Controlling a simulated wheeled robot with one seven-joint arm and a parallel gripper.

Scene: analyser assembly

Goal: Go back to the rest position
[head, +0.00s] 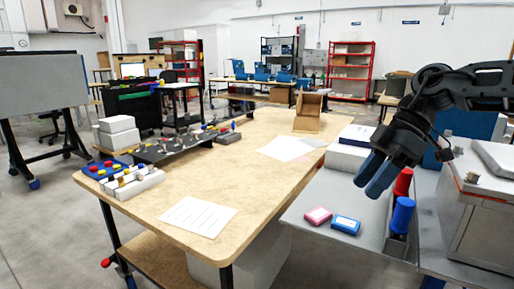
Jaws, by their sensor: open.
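My gripper (374,176) hangs at the right of the head view, at the end of my black arm. Its two blue fingers point down and to the left, with nothing seen between them. It is over the grey side table (312,202), left of a red cylinder (403,182) and a blue cylinder (402,215) that stand upright in a dark holder.
A wooden table (250,170) fills the middle, with paper sheets (198,216), a cardboard holder (308,113) and racks of small coloured parts (128,180). White boxes (355,138) stand behind my gripper. A grey machine (480,210) is at the right edge. Open floor lies at the left.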

